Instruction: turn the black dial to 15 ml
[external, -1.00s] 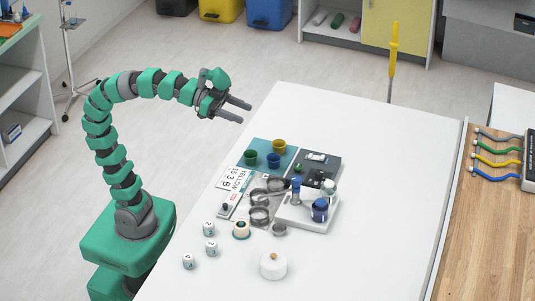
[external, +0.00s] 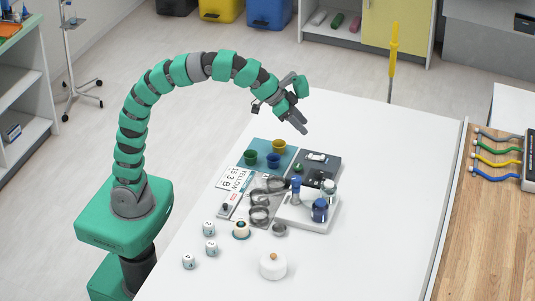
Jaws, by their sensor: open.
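The black dial cannot be made out with certainty. A small dark knob (external: 226,207) stands on a white panel at the left side of the table. A dark grey device (external: 330,165) with a light display and a green button lies further back to the right. Any scale or ml marks are too small to read. My gripper (external: 301,128) is open and empty, pointing down and to the right. It hangs in the air above the far part of the white table, appearing just beyond the cups and the grey device.
A white card (external: 232,179) shows printed text. A teal mat (external: 262,148) carries several coloured cups. A white stand (external: 301,219) holds blue-topped pieces beside dark rings. Several numbered cubes and a white round pot (external: 273,266) stand in front. The table's right half is clear.

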